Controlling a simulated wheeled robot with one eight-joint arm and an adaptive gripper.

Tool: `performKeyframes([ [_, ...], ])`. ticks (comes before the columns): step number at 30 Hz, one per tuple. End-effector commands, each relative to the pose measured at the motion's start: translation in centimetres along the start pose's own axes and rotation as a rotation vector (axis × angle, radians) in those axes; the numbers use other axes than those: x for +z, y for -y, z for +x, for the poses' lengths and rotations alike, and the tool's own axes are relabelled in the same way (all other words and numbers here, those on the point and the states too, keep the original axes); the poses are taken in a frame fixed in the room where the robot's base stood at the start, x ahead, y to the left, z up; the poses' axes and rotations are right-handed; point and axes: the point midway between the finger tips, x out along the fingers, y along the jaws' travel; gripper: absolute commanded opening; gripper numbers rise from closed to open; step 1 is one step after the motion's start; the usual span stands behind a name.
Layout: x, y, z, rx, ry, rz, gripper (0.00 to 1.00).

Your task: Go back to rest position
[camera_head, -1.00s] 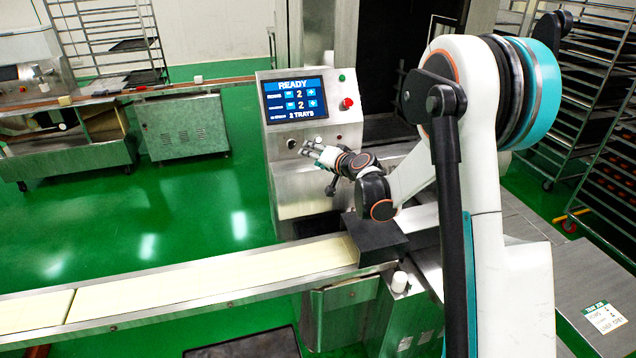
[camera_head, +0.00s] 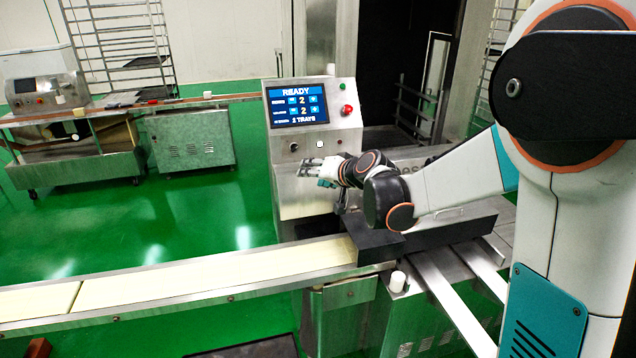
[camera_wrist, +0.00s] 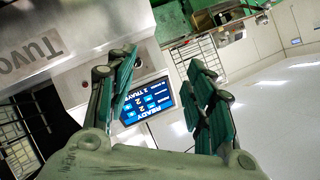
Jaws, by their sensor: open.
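My gripper (camera_head: 312,171) is in front of the lower part of the machine's control panel in the head view, below the screen. In the wrist view my gripper (camera_wrist: 165,95) shows two green-padded fingers spread apart with nothing between them. The panel's screen (camera_head: 295,104) reads READY, with two rows set to 2 and a trays line below. The same screen (camera_wrist: 148,102) shows turned over behind the fingers in the wrist view. A red button (camera_head: 347,110) and a black knob (camera_head: 293,147) sit on the panel.
A conveyor with pale dough sheets (camera_head: 200,278) runs along the front left, ending at a black block (camera_head: 372,240). A white cylinder (camera_head: 397,281) stands beside it. A steel cabinet (camera_head: 190,139) and a rack (camera_head: 120,45) stand at the back left. The green floor (camera_head: 180,220) is open between.

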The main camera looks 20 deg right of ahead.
Motion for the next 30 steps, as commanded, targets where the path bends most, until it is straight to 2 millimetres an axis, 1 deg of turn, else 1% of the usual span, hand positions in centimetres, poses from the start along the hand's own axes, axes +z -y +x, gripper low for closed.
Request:
performKeyframes([
  [6, 0.4, 0.2, -0.6, 0.006, 0.009, -0.009, 0.48],
  [16, 0.4, 0.3, -0.6, 0.006, 0.010, -0.011, 0.48],
  [19, 0.7, 0.6, -1.3, 0.012, 0.018, -0.019, 0.48],
  [20, 0.9, 0.8, -1.6, 0.015, 0.023, -0.025, 0.48],
  [23, 1.9, 1.6, -3.6, 0.032, 0.051, -0.052, 0.48],
  [26, 3.4, 2.5, -6.3, 0.058, 0.087, -0.091, 0.48],
  [27, 4.0, 2.8, -7.5, 0.071, 0.103, -0.107, 0.48],
  [30, 5.8, 3.3, -10.4, 0.102, 0.141, -0.147, 0.48],
])
